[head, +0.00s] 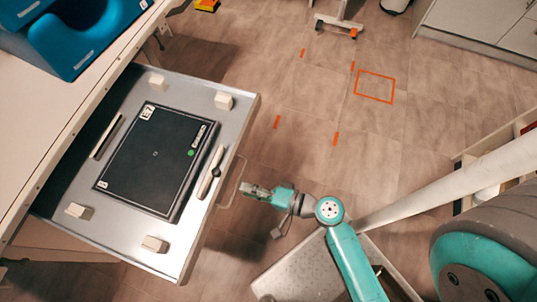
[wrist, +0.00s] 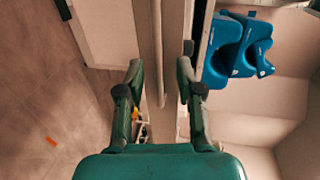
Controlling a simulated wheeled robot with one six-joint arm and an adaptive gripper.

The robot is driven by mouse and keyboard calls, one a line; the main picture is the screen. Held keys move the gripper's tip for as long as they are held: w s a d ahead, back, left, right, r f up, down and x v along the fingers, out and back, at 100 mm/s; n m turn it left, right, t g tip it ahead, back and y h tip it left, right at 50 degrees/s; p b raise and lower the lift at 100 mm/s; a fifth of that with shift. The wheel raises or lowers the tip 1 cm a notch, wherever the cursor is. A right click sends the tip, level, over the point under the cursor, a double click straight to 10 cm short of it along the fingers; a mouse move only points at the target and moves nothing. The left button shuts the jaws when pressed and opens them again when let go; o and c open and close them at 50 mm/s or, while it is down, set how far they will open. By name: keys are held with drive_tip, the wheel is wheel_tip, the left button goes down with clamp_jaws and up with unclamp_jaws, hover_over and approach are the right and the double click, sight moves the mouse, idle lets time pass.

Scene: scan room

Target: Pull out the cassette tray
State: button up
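The cassette tray (head: 215,110) is a grey metal drawer, extending well out from under the table edge in the head view. A flat black cassette (head: 150,160) lies in it among white corner blocks. A thin wire handle (head: 234,178) sticks out of the tray's front; it shows as a pale upright bar (wrist: 157,50) in the wrist view. My gripper (head: 245,188) is at the handle in the head view. In the wrist view my gripper (wrist: 160,72) has its fingers spread, with the bar between them and gaps on both sides. Contact with the handle is not visible.
Blue padded supports (head: 75,35) lie on the pale table (head: 25,110) above the tray. Orange tape marks, including a square (head: 374,86), lie on open floor to the right. A wheeled stand foot (head: 338,25) is at the top, and a cabinet (head: 480,22) at upper right.

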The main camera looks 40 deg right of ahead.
drive_tip(key=shift+v, duration=2.7)
